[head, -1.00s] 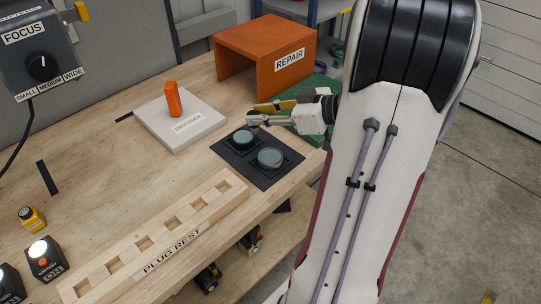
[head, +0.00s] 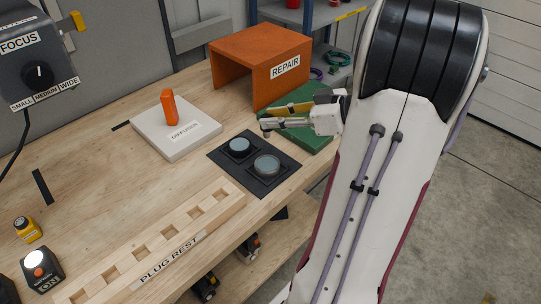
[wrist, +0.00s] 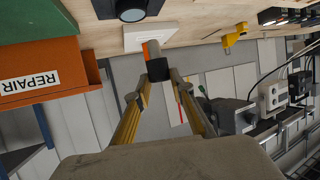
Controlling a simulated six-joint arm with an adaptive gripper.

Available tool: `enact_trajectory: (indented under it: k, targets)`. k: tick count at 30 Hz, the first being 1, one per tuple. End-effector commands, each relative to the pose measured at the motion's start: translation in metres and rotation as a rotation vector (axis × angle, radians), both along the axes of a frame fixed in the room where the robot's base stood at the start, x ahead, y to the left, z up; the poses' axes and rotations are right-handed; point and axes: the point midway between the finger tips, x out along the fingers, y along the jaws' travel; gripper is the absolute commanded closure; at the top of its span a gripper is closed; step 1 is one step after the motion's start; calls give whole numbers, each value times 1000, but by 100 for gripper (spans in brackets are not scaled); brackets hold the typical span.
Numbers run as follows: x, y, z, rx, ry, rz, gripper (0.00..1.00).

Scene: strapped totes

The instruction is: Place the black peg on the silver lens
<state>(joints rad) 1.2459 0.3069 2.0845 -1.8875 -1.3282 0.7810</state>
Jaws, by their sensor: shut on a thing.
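My gripper (head: 268,126) is shut on the black peg (wrist: 158,70), which shows as a dark block between the two yellow fingers in the wrist view. In the head view the peg is too small to make out clearly. The gripper hangs above the bench, behind and right of the black plate (head: 231,165). Two round lenses sit on that plate. The nearer lens (head: 266,165) has a greyer rim and looks like the silver one; the farther lens (head: 240,146) has a black rim. The peg appears apart from both lenses.
An orange REPAIR stand (head: 260,60) and a green board (head: 312,137) are behind the gripper. A white DIFFUSER block (head: 185,143) carries an orange peg (head: 169,107). The wooden PLUG REST (head: 160,240) lies along the front. Bench left of the block is mostly clear.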

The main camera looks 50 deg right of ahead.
Motion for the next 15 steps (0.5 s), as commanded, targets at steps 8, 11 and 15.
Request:
enact_trajectory:
  k: [8,11,15]
  targets:
    - [0,0,-34,5,1,-1,100]
    - [0,1,-47,5,2,-1,100]
    - [0,0,-56,2,1,-1,100]
